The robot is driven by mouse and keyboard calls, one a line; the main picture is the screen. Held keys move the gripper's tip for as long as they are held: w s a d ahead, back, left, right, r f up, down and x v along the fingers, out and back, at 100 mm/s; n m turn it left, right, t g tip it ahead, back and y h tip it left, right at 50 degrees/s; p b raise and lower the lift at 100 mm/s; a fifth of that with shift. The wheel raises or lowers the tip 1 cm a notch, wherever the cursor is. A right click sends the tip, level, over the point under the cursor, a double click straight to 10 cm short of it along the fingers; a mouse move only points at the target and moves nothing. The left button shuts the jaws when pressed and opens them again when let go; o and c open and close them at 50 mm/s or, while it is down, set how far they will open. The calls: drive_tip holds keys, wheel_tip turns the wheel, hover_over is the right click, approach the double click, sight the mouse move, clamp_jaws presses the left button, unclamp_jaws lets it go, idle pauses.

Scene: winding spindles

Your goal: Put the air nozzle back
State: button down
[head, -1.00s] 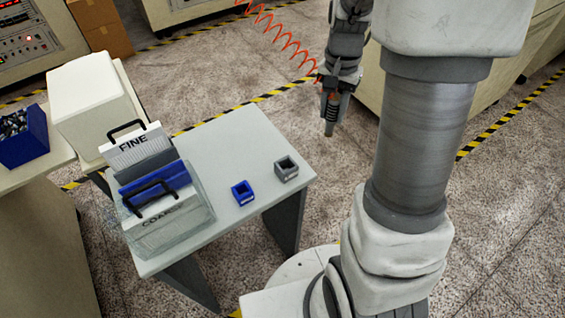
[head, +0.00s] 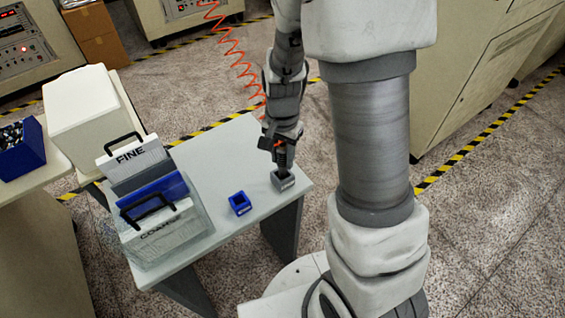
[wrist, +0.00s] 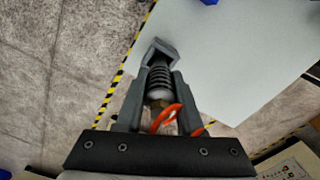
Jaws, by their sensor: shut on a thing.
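My gripper (head: 282,152) is shut on the air nozzle (wrist: 159,82), a dark ribbed piece with a brass fitting and an orange coiled hose (head: 240,68). The nozzle points down over the grey square holder (head: 284,181) at the right end of the small table. In the head view its tip meets the holder's opening; I cannot tell how deep it sits. In the wrist view the grey holder (wrist: 158,48) shows at the nozzle's far end, partly hidden by it.
A blue square holder (head: 240,204) stands left of the grey one on the table (head: 213,150). Glass tanks with FINE (head: 130,155) and COARSE racks fill the table's left side. A white box (head: 88,105) and a blue bin (head: 20,152) stand further left.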

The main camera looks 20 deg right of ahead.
sight(282, 165)
drive_tip(key=shift+f, duration=1.55)
drive_tip(key=shift+f, duration=0.15)
drive_tip(key=c, duration=0.5)
unclamp_jaws()
